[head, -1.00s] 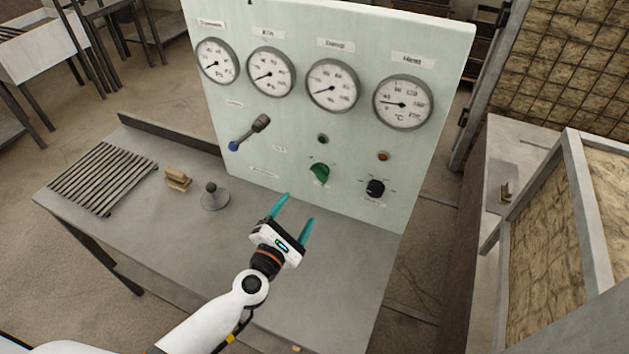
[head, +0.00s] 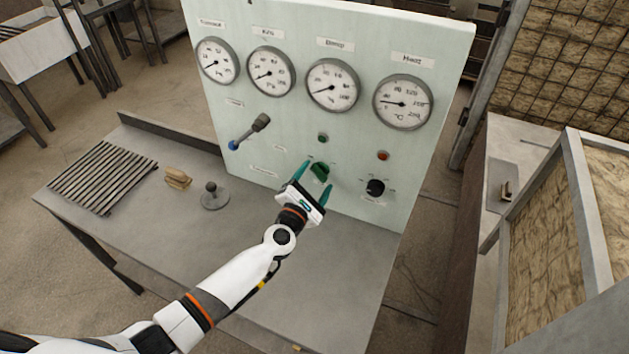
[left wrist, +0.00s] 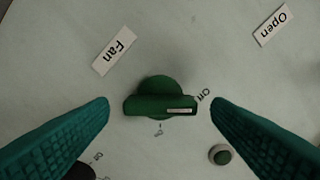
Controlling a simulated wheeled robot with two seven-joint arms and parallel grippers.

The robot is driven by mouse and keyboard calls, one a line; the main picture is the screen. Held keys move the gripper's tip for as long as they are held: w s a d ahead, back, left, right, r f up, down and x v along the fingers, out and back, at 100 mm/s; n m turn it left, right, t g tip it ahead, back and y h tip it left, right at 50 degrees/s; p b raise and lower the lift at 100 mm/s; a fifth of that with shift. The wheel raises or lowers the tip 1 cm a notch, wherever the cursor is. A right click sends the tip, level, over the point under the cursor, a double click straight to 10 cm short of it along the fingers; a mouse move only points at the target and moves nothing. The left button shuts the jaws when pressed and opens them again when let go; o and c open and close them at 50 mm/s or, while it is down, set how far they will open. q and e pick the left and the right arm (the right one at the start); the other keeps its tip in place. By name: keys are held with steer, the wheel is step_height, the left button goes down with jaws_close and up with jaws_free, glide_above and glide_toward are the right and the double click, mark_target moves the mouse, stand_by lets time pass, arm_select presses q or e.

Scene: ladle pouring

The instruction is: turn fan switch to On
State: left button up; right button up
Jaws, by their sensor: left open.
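The fan switch is a green rotary knob (head: 320,172) on the pale green control panel (head: 445,60). In the left wrist view the knob (left wrist: 160,102) sits in the middle with its bar level across the picture, and a "Fan" label (left wrist: 115,48) is above left of it. A white mark on the bar is at its right end, towards partly readable lettering. My left gripper (head: 315,176) is open, its teal fingers on either side of the knob. In the left wrist view there is a gap between each finger and the knob. My right gripper is not in view.
A black knob (head: 375,187) is just right of the green one. A green lamp (head: 322,138) and a red lamp (head: 383,155) are above. A lever (head: 250,132) juts out at left. A small stamp-like tool (head: 213,195) and a brush (head: 178,179) stand on the table.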

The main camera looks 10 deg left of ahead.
arm_select(q)
steer(key=c, duration=1)
steer(key=shift+m, duration=0.4)
steer(key=m+p, duration=0.1)
steer(key=m, duration=0.2)
steer(key=m+p, duration=0.1)
steer(key=m, duration=0.3)
steer(key=shift+m, duration=0.3)
steer(key=m, duration=0.4)
steer(key=shift+f+p, duration=0.1)
steer(key=shift+p, duration=0.2)
steer(key=m, duration=0.5)
steer(key=shift+f, duration=0.1)
steer(key=shift+m, duration=0.4)
